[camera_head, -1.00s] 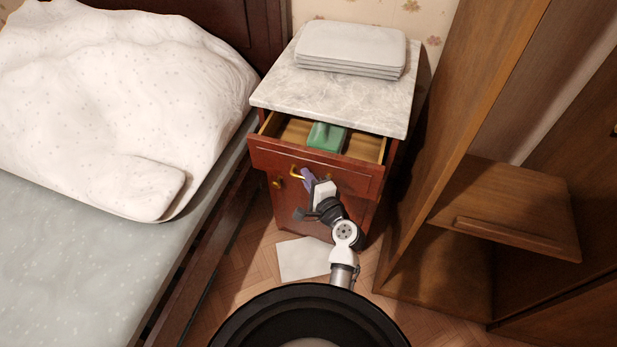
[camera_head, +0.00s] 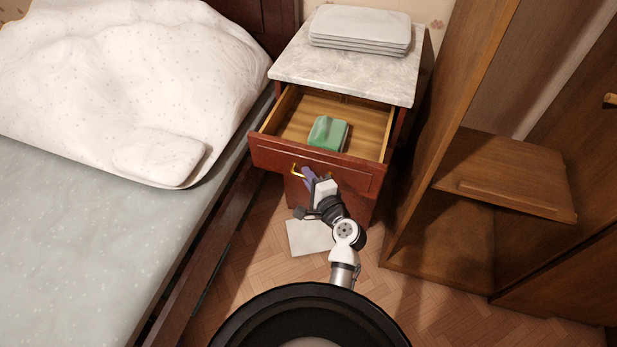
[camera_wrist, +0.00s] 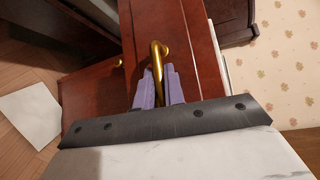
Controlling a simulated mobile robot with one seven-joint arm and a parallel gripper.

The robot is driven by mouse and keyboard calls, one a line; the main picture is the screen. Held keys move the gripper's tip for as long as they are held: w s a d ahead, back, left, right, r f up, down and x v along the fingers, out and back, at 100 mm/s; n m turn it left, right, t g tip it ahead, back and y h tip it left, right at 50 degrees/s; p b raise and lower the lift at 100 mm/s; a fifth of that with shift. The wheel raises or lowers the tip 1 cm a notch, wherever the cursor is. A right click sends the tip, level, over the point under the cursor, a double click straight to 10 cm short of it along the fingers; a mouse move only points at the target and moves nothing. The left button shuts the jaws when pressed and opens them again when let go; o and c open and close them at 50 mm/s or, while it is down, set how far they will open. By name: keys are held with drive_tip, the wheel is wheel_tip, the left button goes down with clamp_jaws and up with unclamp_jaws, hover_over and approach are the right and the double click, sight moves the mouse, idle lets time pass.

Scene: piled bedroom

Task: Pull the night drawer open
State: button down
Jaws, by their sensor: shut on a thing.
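The night drawer (camera_head: 262,158) is the top drawer of the red-brown nightstand. It stands pulled well out, with its wooden floor showing and a green object (camera_head: 328,133) lying inside. Its brass handle (camera_head: 297,171) is on the front panel and also shows in the wrist view (camera_wrist: 156,49). My gripper (camera_head: 307,176) is in front of the drawer. In the wrist view its purple fingers (camera_wrist: 159,88) are shut on the brass handle, one on each side. Part of the handle is hidden between the fingers.
The nightstand's marble top (camera_head: 340,75) carries a stack of grey-white flat items (camera_head: 360,30). The bed (camera_head: 70,240) is close on the left. An open wooden cabinet (camera_head: 450,200) stands on the right. A white sheet (camera_head: 308,238) lies on the parquet floor below the drawer.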

drive_tip(key=c, duration=1.5)
unclamp_jaws()
